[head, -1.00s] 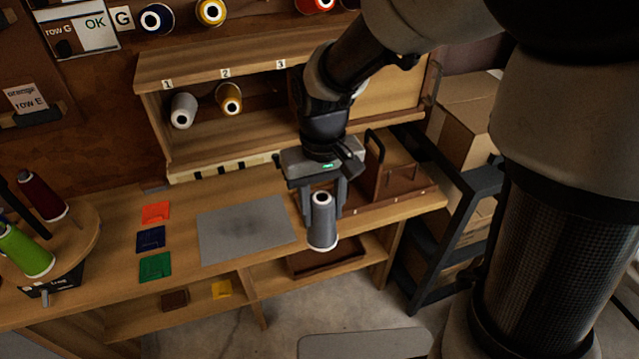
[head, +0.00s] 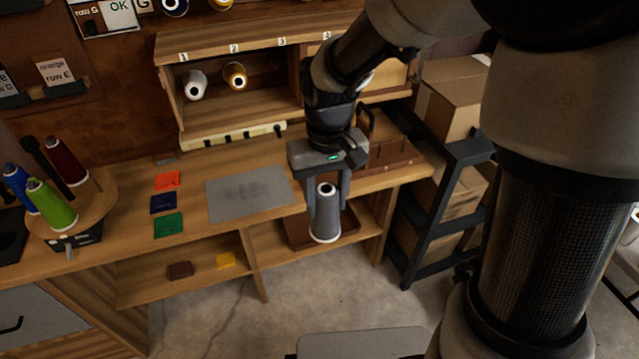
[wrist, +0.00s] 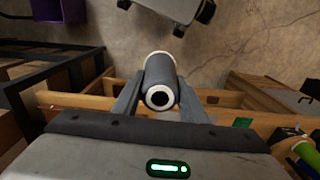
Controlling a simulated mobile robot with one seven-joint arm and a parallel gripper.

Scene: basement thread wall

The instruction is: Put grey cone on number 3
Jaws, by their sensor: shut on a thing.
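A grey cone (head: 325,215) of thread is held upright between the fingers of my gripper (head: 327,195), in front of the bench's front edge. In the wrist view the grey cone (wrist: 160,82) sits between both fingers of my gripper (wrist: 160,95). The number 3 label (head: 282,42) is on the top board of the wooden shelf, right of labels 1 and 2. The cubby space below number 3 looks empty, partly behind my arm. A light grey cone (head: 194,86) lies under number 1 and a gold cone (head: 235,77) under number 2.
A grey mat (head: 249,193) and orange, blue and green squares lie on the bench (head: 130,240). A round stand (head: 85,213) with several cones is at left. A brown tray (head: 395,155) and cardboard boxes (head: 452,95) are at right.

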